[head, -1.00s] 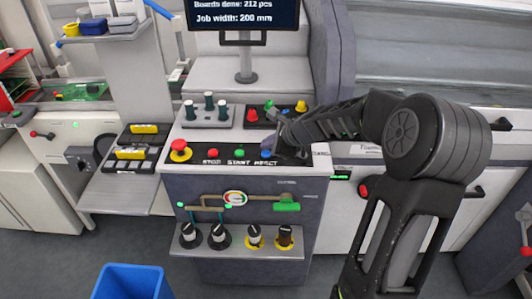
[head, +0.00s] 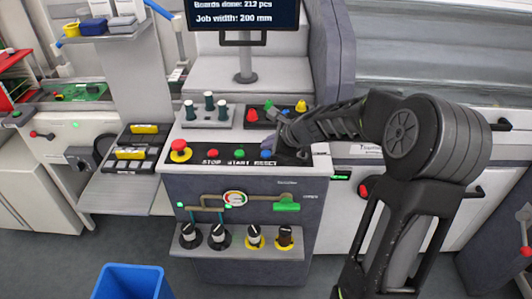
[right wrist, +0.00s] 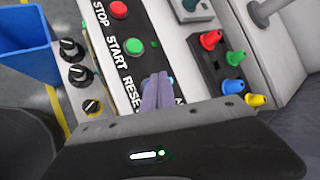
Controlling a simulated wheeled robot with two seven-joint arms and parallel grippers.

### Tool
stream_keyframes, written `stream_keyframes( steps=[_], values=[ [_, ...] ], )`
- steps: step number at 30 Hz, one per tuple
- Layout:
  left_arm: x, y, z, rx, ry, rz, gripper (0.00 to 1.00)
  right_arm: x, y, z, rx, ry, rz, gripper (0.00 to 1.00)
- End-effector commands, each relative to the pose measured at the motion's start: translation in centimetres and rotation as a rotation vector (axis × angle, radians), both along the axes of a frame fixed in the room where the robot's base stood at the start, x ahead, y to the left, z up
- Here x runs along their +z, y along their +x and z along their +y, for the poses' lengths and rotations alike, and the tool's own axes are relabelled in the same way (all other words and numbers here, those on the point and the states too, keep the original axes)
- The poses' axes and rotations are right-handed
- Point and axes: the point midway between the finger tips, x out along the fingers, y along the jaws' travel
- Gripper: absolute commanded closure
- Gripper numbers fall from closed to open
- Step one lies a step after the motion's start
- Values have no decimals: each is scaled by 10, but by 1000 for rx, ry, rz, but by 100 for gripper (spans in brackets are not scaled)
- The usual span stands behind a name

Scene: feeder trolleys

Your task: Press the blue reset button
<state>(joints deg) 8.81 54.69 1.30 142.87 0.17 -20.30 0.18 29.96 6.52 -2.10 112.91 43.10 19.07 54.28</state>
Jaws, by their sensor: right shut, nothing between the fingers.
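My left gripper is not in view.
The green start button (head: 239,153), red stop button (head: 212,153) and red emergency knob (head: 180,151) stand left in the row. Behind are a tray with coloured pegs (head: 252,115) and a block with green posts (head: 208,116). A blue bin (head: 133,282) stands on the floor.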

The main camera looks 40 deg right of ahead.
Motion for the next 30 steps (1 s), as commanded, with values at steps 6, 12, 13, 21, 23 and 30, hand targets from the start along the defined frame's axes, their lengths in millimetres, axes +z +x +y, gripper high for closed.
stream_keyframes(
  steps=[6,12,13,21,23,30],
  values=[
    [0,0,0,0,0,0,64,0,0,0,0,0,0,100],
    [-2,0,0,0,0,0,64,-2,0,0,0,0,0,100],
    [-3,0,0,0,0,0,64,-3,0,0,0,0,0,100],
    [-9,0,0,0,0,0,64,-9,0,0,0,0,0,100],
    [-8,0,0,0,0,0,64,-9,0,0,0,0,0,100],
    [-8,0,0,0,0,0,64,-9,0,0,0,0,0,100]
  ],
)
